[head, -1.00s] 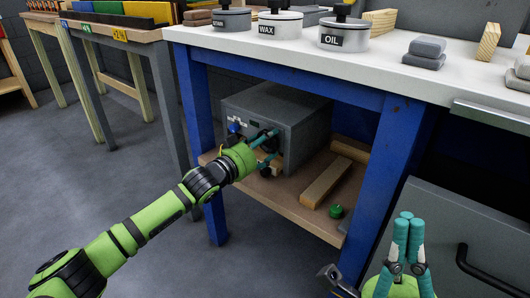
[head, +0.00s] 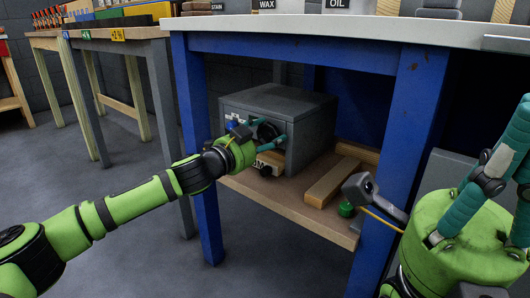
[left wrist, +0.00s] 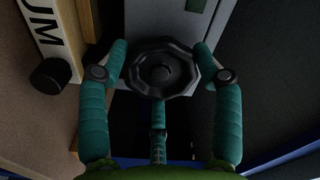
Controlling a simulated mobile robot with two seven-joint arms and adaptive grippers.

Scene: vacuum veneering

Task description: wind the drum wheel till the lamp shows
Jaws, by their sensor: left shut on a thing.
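The drum wheel (left wrist: 160,68) is a black, many-sided handwheel with a round hub, on the front of a grey metal box (head: 310,112) on the bench's lower shelf. My left gripper (head: 267,139) is at the front of that box. In the left wrist view its teal fingers (left wrist: 160,75) are closed around the wheel's rim from both sides, with a third finger below. I cannot make out a lit lamp; my gripper covers part of the box front. My right gripper (head: 500,160) is raised at the right edge, its fingertips partly out of frame.
A black knob (left wrist: 52,75) and a white plate with letters (left wrist: 50,30) lie left of the wheel. Wooden blocks (head: 332,182) and a green knob (head: 347,209) are on the shelf. Blue bench legs (head: 197,150) flank the opening; the white top (head: 330,33) is above.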

